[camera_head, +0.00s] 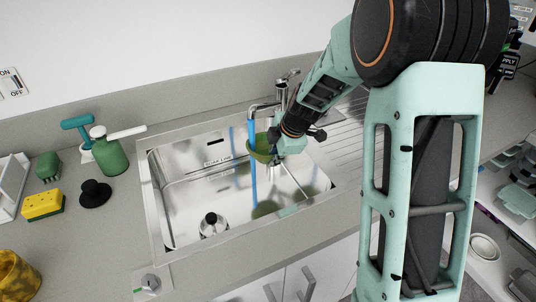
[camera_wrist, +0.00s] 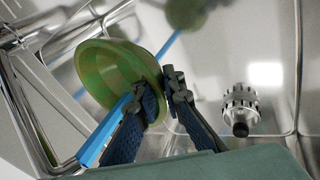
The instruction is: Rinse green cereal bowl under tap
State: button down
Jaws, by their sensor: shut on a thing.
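The green cereal bowl (camera_head: 257,152) is tilted over the sink, beside the blue water stream (camera_head: 252,180). My gripper (camera_wrist: 165,88) is shut on its rim, which also shows in the wrist view (camera_wrist: 100,72). The chrome tap (camera_head: 266,105) is running, with its spout just above the bowl. In the wrist view the stream (camera_wrist: 103,137) crosses in front of the bowl and shows again beyond it. I cannot tell whether water runs into the bowl or past its edge. In the head view my wrist hides part of the bowl and the fingertips.
The steel sink basin (camera_head: 180,205) is below, with a drain strainer (camera_wrist: 240,105) in it. On the left counter are a green bottle (camera_head: 109,155), a black plug (camera_head: 94,193) and a yellow sponge (camera_head: 43,205). A ribbed drainboard (camera_head: 345,135) lies to the right.

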jog(key=shift+d+b, duration=0.4)
jog(key=shift+d, duration=0.05)
jog(key=shift+a, duration=0.25)
jog(key=shift+a, duration=0.4)
jog(key=shift+d+b, duration=0.15)
jog(key=shift+b, duration=0.25)
jog(key=shift+d+b, duration=0.5)
jog(key=s+b, duration=0.4)
jog(key=s, duration=0.4)
